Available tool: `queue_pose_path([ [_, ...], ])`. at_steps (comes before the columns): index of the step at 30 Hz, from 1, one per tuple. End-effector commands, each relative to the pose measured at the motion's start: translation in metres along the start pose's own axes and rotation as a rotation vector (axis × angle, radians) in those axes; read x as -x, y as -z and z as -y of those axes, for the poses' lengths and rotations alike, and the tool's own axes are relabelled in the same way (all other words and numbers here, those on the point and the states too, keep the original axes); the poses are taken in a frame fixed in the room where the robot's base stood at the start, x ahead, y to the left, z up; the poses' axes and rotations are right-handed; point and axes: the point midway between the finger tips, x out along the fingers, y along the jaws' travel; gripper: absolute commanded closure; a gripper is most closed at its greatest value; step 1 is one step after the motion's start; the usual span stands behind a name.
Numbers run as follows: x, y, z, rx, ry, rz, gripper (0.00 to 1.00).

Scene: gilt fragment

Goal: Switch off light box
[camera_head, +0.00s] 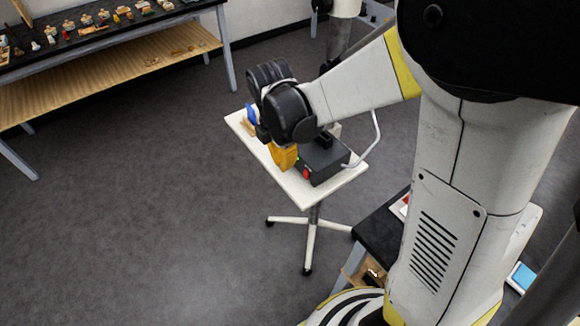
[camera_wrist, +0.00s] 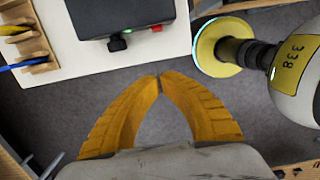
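The light box is a dark grey box (camera_head: 328,163) on a small white table (camera_head: 328,190), partly hidden behind my arm in the head view. Its front side carries a red part (camera_head: 306,174) and a small green light. In the wrist view the box (camera_wrist: 130,12) is cut off by the top edge; a black knob (camera_wrist: 118,43), the lit green spot (camera_wrist: 127,31) and the red part (camera_wrist: 156,28) show along its near side. My gripper (camera_wrist: 158,77) has orange fingers whose tips meet, with nothing between them. The fingertips appear just off the table edge, apart from the knob.
A long dark workbench (camera_head: 100,40) with many small items is at the back left. A dark low table (camera_head: 385,232) stands at the right. The grey floor at left is clear.

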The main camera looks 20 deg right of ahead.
Motion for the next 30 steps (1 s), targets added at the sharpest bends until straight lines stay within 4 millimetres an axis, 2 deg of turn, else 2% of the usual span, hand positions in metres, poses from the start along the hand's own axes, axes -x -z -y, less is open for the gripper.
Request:
queue_pose_path([
  [12,-0.087,0.0,0.0,-0.001,0.0,0.0,1.0],
  [14,-0.096,-0.002,0.0,-0.003,0.0,0.0,1.0],
  [18,-0.098,-0.025,0.0,-0.005,0.0,0.0,1.0],
  [21,-0.099,-0.033,0.0,-0.004,0.0,0.0,1.0],
  [30,-0.1,-0.039,0.0,-0.001,-0.001,0.0,1.0],
])
